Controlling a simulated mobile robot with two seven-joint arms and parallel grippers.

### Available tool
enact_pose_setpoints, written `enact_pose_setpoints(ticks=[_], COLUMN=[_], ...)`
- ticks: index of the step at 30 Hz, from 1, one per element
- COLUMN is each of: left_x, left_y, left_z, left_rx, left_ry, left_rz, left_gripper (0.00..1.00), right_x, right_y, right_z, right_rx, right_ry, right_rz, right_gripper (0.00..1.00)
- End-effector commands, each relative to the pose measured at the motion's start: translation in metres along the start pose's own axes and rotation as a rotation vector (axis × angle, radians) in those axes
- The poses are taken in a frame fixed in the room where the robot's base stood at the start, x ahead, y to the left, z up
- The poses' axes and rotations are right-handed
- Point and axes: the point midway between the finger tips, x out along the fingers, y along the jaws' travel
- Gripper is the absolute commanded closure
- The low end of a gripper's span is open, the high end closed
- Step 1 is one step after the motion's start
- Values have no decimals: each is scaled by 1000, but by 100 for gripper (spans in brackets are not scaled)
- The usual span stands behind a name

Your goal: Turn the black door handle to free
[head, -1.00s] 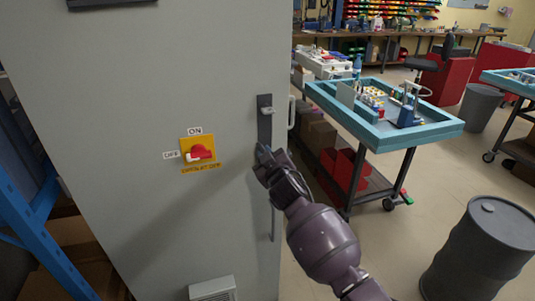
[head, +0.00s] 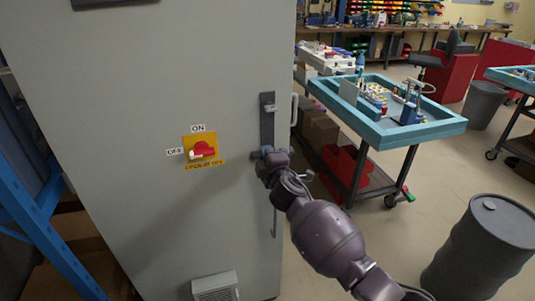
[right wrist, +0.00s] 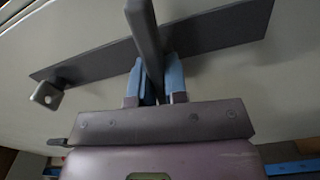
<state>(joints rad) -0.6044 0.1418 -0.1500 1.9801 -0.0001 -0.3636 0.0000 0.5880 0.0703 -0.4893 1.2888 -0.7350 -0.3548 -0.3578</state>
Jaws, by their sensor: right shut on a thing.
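The black door handle has a long dark plate (head: 267,125) upright near the right edge of the grey cabinet door (head: 120,200). In the right wrist view, the handle's lever (right wrist: 146,35) crosses the plate (right wrist: 205,38) at an angle. A metal lug (right wrist: 47,95) stands out near one end of the plate. My left gripper is out of view.
A red and yellow switch (head: 201,150) sits left of the handle, and a vent (head: 215,287) is below. A blue rack (head: 40,210) stands left of the cabinet. A teal-edged worktable (head: 385,135) and grey barrel (head: 480,250) are on the right, with bare floor between.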

Motion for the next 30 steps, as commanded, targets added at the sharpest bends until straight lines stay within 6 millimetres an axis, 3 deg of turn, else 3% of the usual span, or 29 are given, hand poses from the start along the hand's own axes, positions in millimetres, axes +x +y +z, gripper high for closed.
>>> enact_pose_setpoints(ticks=[10, 26, 27, 30], left_x=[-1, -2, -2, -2], left_y=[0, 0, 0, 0], left_z=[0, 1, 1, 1], left_rx=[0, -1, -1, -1], left_ry=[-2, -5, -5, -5], left_rz=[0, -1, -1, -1], left_gripper=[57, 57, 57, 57], right_x=[0, 0, 0, 0], right_y=[-1, -2, -2, -2], right_z=[-1, -1, -1, 0], right_rx=[-140, -168, -168, -167], right_ry=[2, 2, 2, 1], right_rz=[1, 1, 1, 1], right_gripper=[100, 100, 84, 69])
